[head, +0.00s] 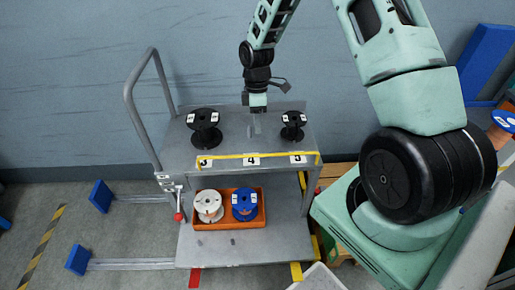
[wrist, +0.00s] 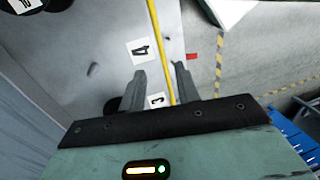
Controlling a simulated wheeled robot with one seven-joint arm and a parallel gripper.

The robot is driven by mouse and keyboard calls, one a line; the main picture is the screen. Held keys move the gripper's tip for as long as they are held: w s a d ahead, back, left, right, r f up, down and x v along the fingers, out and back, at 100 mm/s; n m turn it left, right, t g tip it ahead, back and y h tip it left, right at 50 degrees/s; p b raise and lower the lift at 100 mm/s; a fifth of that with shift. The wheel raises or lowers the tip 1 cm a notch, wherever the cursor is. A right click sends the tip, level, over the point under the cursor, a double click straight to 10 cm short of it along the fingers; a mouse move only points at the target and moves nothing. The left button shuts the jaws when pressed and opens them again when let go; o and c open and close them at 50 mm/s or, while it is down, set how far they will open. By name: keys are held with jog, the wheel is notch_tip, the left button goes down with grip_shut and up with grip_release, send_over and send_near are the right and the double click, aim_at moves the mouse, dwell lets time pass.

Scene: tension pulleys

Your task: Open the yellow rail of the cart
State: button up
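The yellow rail (head: 228,156) runs along the front edge of the grey cart's top shelf (head: 172,150), across several number labels. My gripper (head: 257,124) points down above the top shelf, between two black spools and behind the rail in the head view. In the wrist view my gripper (wrist: 160,72) has its two grey fingers apart with nothing held. There the yellow rail (wrist: 155,25) runs down the picture and passes between the fingers in the image, near the right finger. I cannot tell its distance from the fingers.
Black spools (head: 204,129) (head: 293,126) stand on the top shelf's left and right. An orange bin (head: 229,226) with a white spool (head: 208,206) and a blue spool (head: 245,204) sits on the lower shelf. A push handle (head: 132,92) rises at the left; the wall is behind.

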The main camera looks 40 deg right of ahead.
jog(key=f, duration=0.3)
jog(key=s+f, duration=0.1)
jog(key=f, duration=0.3)
jog(key=a+f, duration=0.1)
jog(key=f, duration=0.2)
jog(key=shift+s+a+f, duration=0.1)
jog(key=shift+s+f, duration=0.05)
jog(key=shift+s, duration=0.2)
grip_shut()
